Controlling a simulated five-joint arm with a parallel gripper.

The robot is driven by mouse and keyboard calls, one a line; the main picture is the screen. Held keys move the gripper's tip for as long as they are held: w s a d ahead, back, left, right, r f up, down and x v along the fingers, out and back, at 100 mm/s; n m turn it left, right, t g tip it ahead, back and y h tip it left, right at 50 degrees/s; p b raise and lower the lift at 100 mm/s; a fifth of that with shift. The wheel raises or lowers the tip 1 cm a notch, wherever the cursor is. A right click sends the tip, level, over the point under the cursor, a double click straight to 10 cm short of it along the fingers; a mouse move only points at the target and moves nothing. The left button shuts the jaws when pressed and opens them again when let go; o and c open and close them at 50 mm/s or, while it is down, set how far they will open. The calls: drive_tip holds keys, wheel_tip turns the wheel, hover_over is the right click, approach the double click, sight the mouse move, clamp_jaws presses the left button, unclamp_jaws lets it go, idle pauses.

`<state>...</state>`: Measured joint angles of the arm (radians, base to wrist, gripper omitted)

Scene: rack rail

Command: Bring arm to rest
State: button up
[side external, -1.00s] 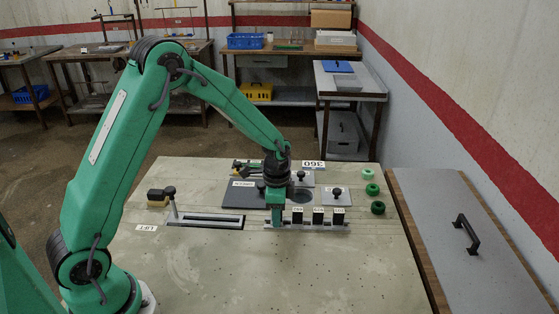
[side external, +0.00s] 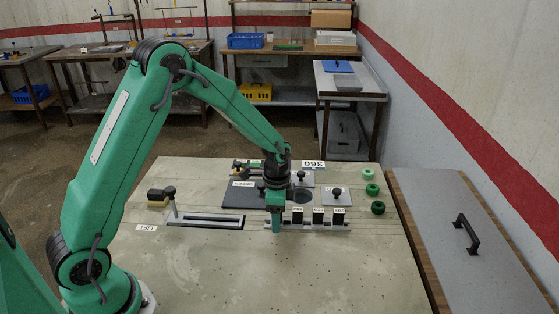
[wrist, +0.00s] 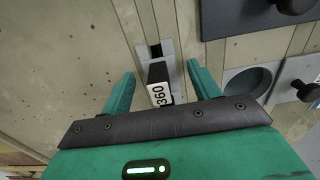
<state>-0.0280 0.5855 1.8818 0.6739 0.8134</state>
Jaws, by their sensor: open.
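My gripper (side external: 276,222) is over the left end of a grey rack rail (side external: 312,228), pointing down. In the wrist view its two green fingers (wrist: 160,70) stand apart, one on each side of a black block labelled 360 (wrist: 158,74). A gap shows between the block and each finger. The block sits in the rail, and in the side view my gripper hides it. Three more black labelled blocks, a left one (side external: 297,215), a middle one (side external: 318,215) and a right one (side external: 339,215), stand in the rail to the right.
A dark plate (side external: 240,195) and knobbed grey lids (side external: 336,195) lie behind the rail. A slotted fixture labelled LIFT (side external: 205,220) is at left. Green rings (side external: 372,189) line the right side. The front of the table (side external: 270,275) is clear.

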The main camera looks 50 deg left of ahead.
drive_tip(key=shift+r, duration=0.1)
drive_tip(key=shift+r, duration=3.4)
drive_tip(key=shift+r, duration=0.15)
drive_tip(key=shift+s+r, duration=0.15)
drive_tip(key=shift+r, duration=0.15)
drive_tip(key=s+r+n+t, duration=0.2)
drive_tip(key=s+r+n, duration=0.2)
drive_tip(key=s+r, duration=0.55)
drive_tip(key=s+d+r+n+t, duration=0.1)
drive_tip(key=s+r+n+t, duration=0.2)
drive_tip(key=s, duration=0.9)
drive_tip(key=shift+s+d+r+n+t, duration=0.15)
drive_tip(key=shift+s+r+n+t, duration=0.15)
drive_tip(key=shift+r+n, duration=1.1)
drive_tip(key=shift+r+m, duration=0.4)
